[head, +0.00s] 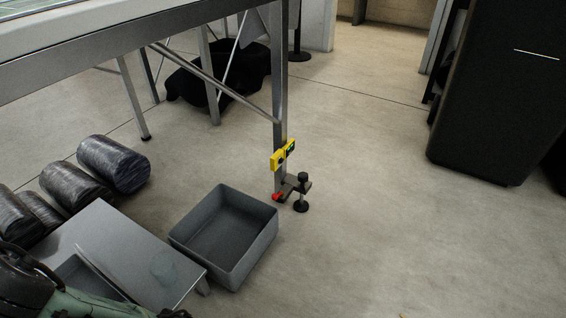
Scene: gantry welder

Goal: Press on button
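Two small yellow boxes are fixed to the grey metal leg of the gantry frame. The left yellow box (278,158) faces forward, and the right yellow box (291,147) has a dark and green face. A small red part (278,197) shows low on the same leg, beside a dark foot bracket (298,184). I cannot tell which of these is the button. My gripper is not in view; only a green and dark part, likely of my arm, shows at the lower left corner, well away from the leg.
An empty grey bin (225,233) stands left of the leg. A low grey table (135,245) and several dark wrapped rolls (112,164) are farther left. A black cabinet (500,90) stands at the right. The floor between leg and cabinet is clear. The gantry beam (130,42) crosses the upper left.

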